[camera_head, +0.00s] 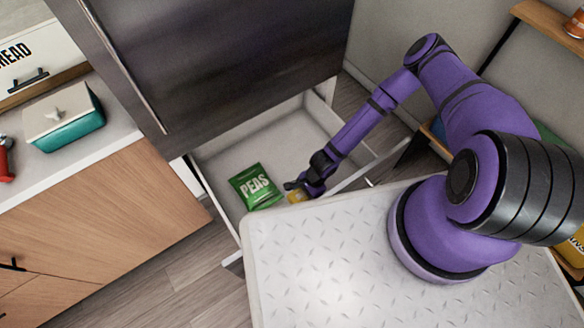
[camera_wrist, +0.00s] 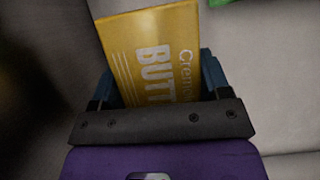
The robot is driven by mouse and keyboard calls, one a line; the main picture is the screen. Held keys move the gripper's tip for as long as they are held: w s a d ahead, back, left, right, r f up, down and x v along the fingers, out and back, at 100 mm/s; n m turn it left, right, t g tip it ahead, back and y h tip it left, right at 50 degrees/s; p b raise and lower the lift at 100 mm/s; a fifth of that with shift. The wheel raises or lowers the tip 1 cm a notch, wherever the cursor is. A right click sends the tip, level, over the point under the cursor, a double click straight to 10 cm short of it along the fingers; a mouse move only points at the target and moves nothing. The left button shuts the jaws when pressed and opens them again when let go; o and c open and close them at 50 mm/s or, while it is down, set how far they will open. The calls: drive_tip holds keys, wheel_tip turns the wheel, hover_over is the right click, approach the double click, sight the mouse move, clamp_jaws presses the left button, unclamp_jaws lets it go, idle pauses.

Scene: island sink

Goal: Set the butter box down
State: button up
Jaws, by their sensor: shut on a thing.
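The yellow butter box (camera_wrist: 152,55), with "BUTT" lettering, is between the fingers of my gripper (camera_wrist: 158,85) in the wrist view. My gripper is shut on it. In the head view my gripper (camera_head: 297,188) reaches over the open white drawer (camera_head: 225,158), and only a small yellow part of the butter box (camera_head: 297,197) shows below the fingers. I cannot tell whether the box touches the drawer floor. A green bag of peas (camera_head: 256,187) lies in the drawer, just left of my gripper.
The drawer's far and left floor is bare around the peas. A dark appliance door (camera_head: 220,50) stands above the drawer. A counter at left holds a teal butter dish (camera_head: 64,122) and a bread box (camera_head: 38,62). A shelf (camera_head: 545,18) stands at right.

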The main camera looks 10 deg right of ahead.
drive_tip(key=w+d, duration=0.3)
drive_tip(key=w, duration=0.1)
drive_tip(key=w+d+f, duration=0.1)
drive_tip(key=w+d, duration=0.2)
drive_tip(key=w, duration=0.1)
drive_tip(key=w+d, duration=0.3)
drive_tip(key=w, duration=0.1)
drive_tip(key=shift+w+d+f, duration=0.1)
drive_tip(key=shift+d+f, duration=0.1)
drive_tip(key=shift+f, duration=1.8)
drive_tip(key=shift+f, duration=0.1)
drive_tip(key=o, duration=1.1)
drive_tip(key=shift+c, duration=0.2)
drive_tip(key=v, duration=1.2)
